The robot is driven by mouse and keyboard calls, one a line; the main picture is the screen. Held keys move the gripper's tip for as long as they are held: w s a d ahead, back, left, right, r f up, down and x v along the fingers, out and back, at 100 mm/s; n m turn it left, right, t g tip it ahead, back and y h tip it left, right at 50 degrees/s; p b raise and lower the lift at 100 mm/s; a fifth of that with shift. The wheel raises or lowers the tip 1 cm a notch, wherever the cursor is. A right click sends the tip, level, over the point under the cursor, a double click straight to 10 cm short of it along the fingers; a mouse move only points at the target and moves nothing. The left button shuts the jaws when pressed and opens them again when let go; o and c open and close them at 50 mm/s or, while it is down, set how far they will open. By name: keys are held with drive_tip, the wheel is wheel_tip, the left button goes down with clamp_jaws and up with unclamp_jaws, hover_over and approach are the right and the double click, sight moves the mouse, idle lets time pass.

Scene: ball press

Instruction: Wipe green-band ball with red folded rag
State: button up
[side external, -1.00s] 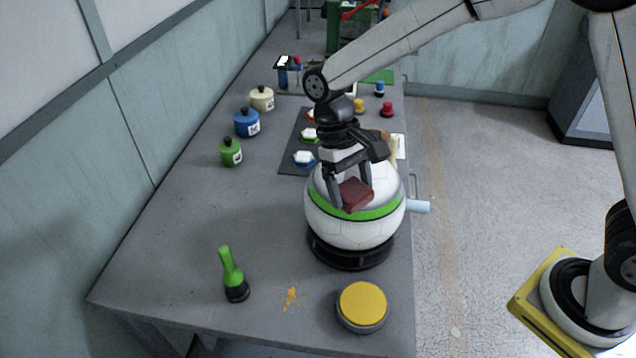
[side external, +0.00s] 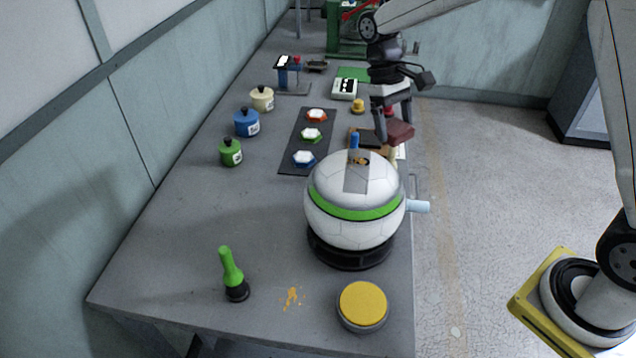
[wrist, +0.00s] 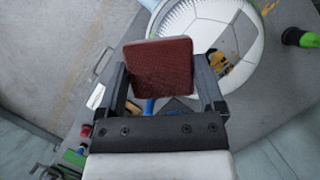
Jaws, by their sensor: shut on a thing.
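The green-band ball (side external: 330,205) is large and white with panel seams, a grey stripe over its top and a green band around it. It sits on a black ring base. A yellow-orange mark (side external: 362,160) shows near its top, and also in the wrist view (wrist: 217,62). My gripper (side external: 393,128) is shut on the red folded rag (side external: 400,134), a dark red square pad. The rag also shows between the fingers in the wrist view (wrist: 158,66). Gripper and rag are above and behind the ball, near the table's right edge, apart from the ball.
A green-handled tool (side external: 232,272), an orange spill (side external: 291,297) and a yellow-topped disc (side external: 362,304) are at the front. Green (side external: 230,153), blue (side external: 246,123) and cream (side external: 262,99) pots stand left. A dark mat (side external: 308,142) holds coloured hexagonal pieces. A light blue pipe (side external: 418,207) juts from the ball's right.

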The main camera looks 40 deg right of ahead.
sight(362, 154)
drive_tip(key=shift+w+a, duration=0.1)
idle(0.3)
drive_tip(key=w+a+r, duration=0.4)
drive_tip(key=shift+a+r, duration=0.15)
drive_tip(key=shift+a, duration=0.25)
drive_tip(key=shift+s+f, duration=0.1)
drive_tip(key=shift+f, duration=3.1)
drive_tip(key=shift+s+a+f, duration=0.2)
drive_tip(key=shift+a+f, duration=0.05)
drive_tip(key=shift+f, duration=0.2)
drive_tip(key=shift+s+a+f, duration=0.2)
drive_tip(key=shift+f, duration=0.2)
drive_tip(key=shift+s+a, duration=1.8)
drive_tip(key=shift+s, duration=0.05)
drive_tip(key=w+d, duration=0.4)
drive_tip(key=shift+w+d, duration=0.3)
drive_tip(key=shift+w, duration=0.05)
wheel_tip(362, 154, up, 8)
